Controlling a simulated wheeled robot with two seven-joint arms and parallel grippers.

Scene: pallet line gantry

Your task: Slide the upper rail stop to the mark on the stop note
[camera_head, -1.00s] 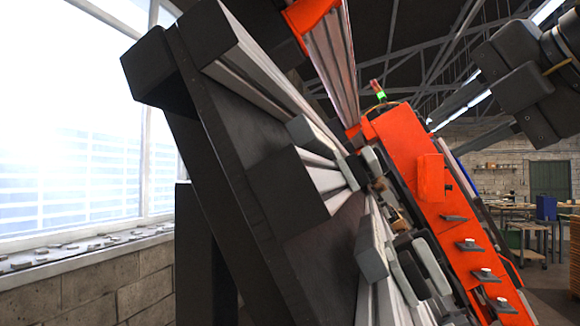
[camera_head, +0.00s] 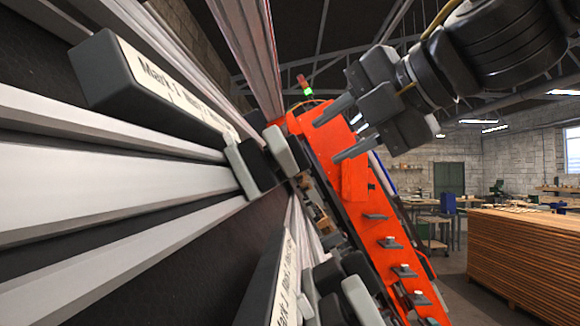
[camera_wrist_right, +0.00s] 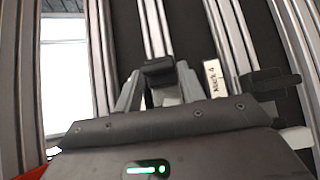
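The upper rail stop (camera_head: 262,160), a dark block with grey plates, sits on the pale upper rail (camera_head: 120,170), by the far end of a strip with mark labels (camera_head: 170,90). My right gripper (camera_head: 328,138) is open, its two fingers apart and pointing left towards the rails; in this view they look clear of the stop. In the right wrist view, a dark block (camera_wrist_right: 159,72) shows between the open fingers; I cannot tell if they touch it. A "Mark 4" label (camera_wrist_right: 213,80) is right of them. I cannot make out the stop note. My left gripper is out of view.
A lower strip with mark labels (camera_head: 284,275) and another stop (camera_head: 345,290) are below. A second dark stop-like block (camera_wrist_right: 270,82) is at right in the wrist view. An orange machine body (camera_head: 345,190) stands behind. A wood stack (camera_head: 525,260) is at right.

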